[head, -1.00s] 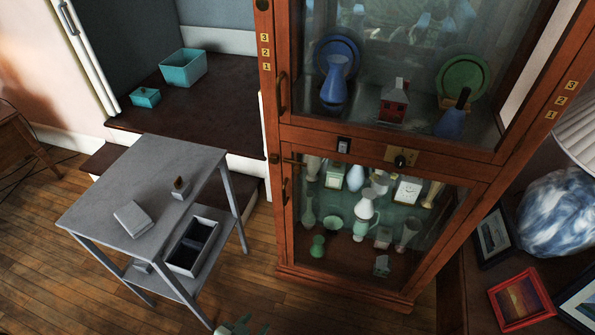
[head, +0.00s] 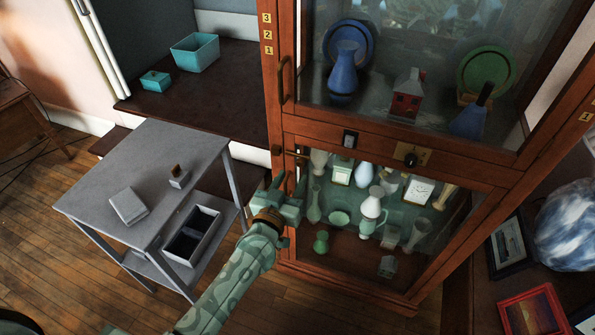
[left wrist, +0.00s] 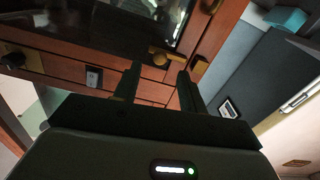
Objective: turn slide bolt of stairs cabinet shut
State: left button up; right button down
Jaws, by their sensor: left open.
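The tall wooden cabinet (head: 440,172) has glass doors, one above the other. A small brass piece, apparently the slide bolt (head: 298,157), sits at the upper left corner of the lower door. It also shows as a brass shape in the left wrist view (left wrist: 163,59), just beyond my fingertips. Its exact position is too small to tell. My left gripper (head: 288,184) is open and empty, pointing up at the door's left edge just below the bolt. Its two dark fingers (left wrist: 157,88) stand apart in the left wrist view, with no visible contact. My right gripper is not in view.
A dark knob on a brass plate (head: 411,158) and a small switch (head: 349,138) sit on the cabinet's middle rail. A grey table (head: 150,165) stands left of my arm. Open floor lies in front.

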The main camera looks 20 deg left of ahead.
aim_at(299, 165)
pick_arm(q)
jog(key=w+b, duration=0.1)
jog(key=w, duration=0.3)
jog(key=shift+w, duration=0.25)
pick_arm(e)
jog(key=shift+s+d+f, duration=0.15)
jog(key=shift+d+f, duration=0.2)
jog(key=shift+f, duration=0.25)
pick_arm(q)
grip_shut()
jog(key=shift+a+r+p, duration=0.1)
jog(key=shift+a+p, duration=0.2)
jog(key=shift+a, duration=1.35)
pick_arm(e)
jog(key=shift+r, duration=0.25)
